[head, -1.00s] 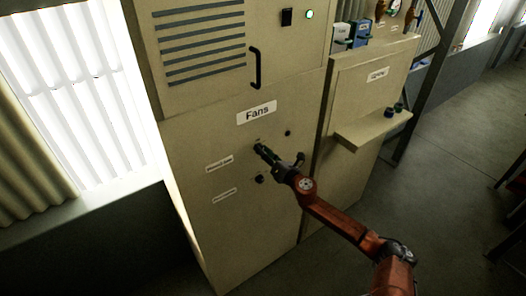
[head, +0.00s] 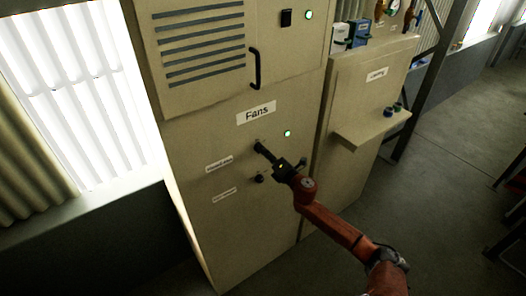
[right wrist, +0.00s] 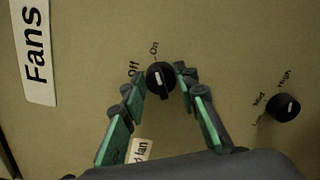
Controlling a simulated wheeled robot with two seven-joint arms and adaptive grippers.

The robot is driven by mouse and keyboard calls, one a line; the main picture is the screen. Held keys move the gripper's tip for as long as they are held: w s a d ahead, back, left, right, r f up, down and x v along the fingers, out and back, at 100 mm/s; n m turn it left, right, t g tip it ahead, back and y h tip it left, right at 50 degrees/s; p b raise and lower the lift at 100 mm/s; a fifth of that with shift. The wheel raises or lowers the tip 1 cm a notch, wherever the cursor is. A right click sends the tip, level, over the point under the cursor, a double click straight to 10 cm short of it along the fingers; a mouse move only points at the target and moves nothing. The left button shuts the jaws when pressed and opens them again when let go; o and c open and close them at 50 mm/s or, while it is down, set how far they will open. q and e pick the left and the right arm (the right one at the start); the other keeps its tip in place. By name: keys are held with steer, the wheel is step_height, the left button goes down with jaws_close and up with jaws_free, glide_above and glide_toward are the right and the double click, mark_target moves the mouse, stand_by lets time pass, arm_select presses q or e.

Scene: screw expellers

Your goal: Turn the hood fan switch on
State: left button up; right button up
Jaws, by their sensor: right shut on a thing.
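The hood fan switch is a round black knob (right wrist: 160,77) with a white mark, between printed "Off" and "On" on the beige panel. Its mark points up towards "On" in the right wrist view. A partly hidden label (right wrist: 140,151) ending in "fan" sits beside it. My right gripper (right wrist: 161,82) is shut on the knob, with a green-padded finger on either side. In the head view the right gripper (head: 261,148) reaches the panel below the "Fans" sign (head: 257,112) and hides the knob. A small lamp (head: 287,133) glows green above right of the gripper. My left gripper is not in view.
A second black knob (right wrist: 284,107), marked "Mid" and "High", is close to the right finger. It shows below the gripper in the head view (head: 260,179). A black handle (head: 255,68) is above. A shelf (head: 372,131) juts out from the cabinet at right.

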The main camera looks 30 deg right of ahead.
steer(key=o, duration=1.1)
steer(key=shift+d, duration=0.1)
steer(key=s, duration=0.8)
steer(key=s+d, duration=0.1)
steer(key=s, duration=0.3)
